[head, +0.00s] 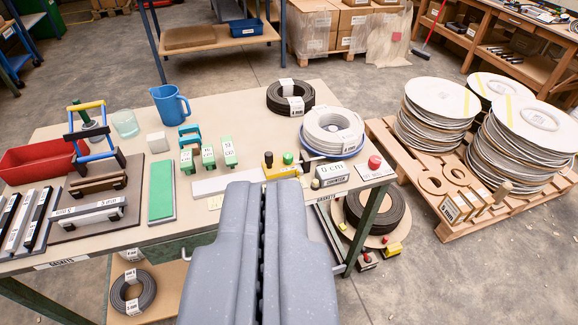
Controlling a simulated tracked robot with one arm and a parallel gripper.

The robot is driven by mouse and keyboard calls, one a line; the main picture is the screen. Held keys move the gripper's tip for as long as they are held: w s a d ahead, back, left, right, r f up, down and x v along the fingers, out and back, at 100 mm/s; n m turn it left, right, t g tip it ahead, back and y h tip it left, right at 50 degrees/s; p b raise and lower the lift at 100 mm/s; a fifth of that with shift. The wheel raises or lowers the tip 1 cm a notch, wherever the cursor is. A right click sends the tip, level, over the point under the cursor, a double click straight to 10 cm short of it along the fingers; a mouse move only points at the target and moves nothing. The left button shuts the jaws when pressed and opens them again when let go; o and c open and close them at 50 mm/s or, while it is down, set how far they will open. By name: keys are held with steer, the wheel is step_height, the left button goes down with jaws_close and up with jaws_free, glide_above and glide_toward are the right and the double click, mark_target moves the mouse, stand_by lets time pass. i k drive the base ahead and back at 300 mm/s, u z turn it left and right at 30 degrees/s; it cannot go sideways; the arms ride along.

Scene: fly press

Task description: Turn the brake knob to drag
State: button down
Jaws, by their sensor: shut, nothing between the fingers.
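My gripper (262,188) is large and grey in the lower middle, its fingers shut and empty. Its tips are just in front of a yellow block (281,171) on the table. A black knob (268,160) and a green knob (288,158) stand on or beside that block. To the right is a white box (334,174) with a "0 cm" display, then a red knob (374,162) on a pale base. No brake or drag marking is legible, so I cannot tell which part is the brake knob. My gripper hides part of the table's front edge.
The table (235,105) also holds a blue jug (170,105), green blocks (208,156), a black coil (290,97), a white-and-blue coil (332,132) and a red bin (38,162). A pallet (425,190) with large reels (437,112) stands right. Floor shows between table and pallet.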

mark_target(374, 161)
steer(key=z, duration=0.2)
steer(key=i, duration=1.05)
steer(key=u, duration=0.05)
